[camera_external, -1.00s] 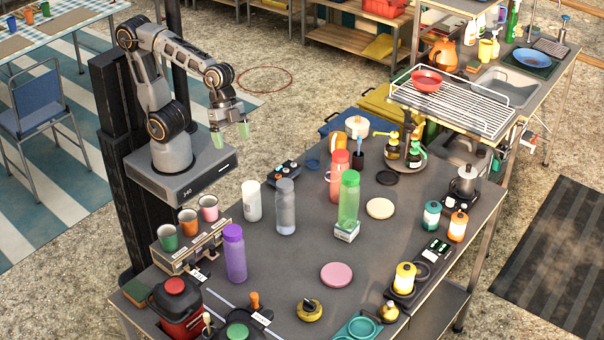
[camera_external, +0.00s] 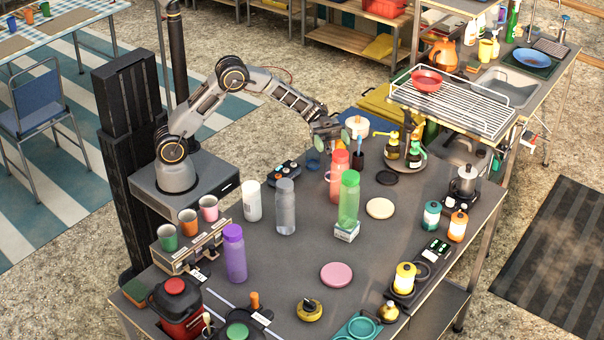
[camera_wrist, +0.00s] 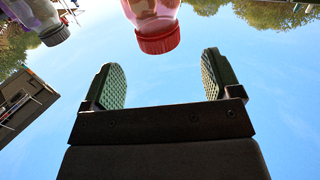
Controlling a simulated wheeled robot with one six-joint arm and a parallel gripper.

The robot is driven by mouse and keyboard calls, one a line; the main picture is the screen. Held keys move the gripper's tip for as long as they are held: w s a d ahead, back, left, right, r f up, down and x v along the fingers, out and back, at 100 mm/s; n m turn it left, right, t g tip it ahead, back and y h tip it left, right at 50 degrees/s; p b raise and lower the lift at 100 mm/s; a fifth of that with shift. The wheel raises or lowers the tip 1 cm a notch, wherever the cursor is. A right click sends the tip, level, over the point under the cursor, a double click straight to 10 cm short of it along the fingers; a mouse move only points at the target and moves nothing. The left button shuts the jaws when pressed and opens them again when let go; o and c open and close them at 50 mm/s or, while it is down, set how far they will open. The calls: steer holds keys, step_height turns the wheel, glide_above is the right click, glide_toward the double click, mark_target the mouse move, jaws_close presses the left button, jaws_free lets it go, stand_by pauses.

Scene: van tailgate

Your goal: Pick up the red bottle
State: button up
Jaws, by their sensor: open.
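The red bottle (camera_external: 337,180) stands upright on the dark table, partly behind the green bottle (camera_external: 349,200). My gripper (camera_external: 333,142) is above and just behind the red bottle in the external view. In the wrist view, which looks upside down, my gripper (camera_wrist: 161,75) has its two green pads wide apart with nothing between them. The red bottle's cap (camera_wrist: 158,40) hangs from the top edge there, roughly in line with the gap between the pads. Most of the bottle's body is cut off in that view.
A grey bottle (camera_external: 285,208), white bottle (camera_external: 251,201) and purple bottle (camera_external: 235,255) stand to the left. A utensil cup (camera_external: 358,160) and white pot (camera_external: 357,126) are behind. The table's middle is fairly clear.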

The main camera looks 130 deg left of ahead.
mark_target(341, 153)
steer(key=shift+w+d, duration=0.15)
steer(key=p+x, duration=0.2)
steer(key=x, duration=0.4)
steer(key=shift+w+d+r, duration=0.1)
steer(key=shift+w+d, duration=0.05)
steer(key=shift+w, duration=0.05)
steer(key=c, duration=1.3)
steer(key=shift+r, duration=0.1)
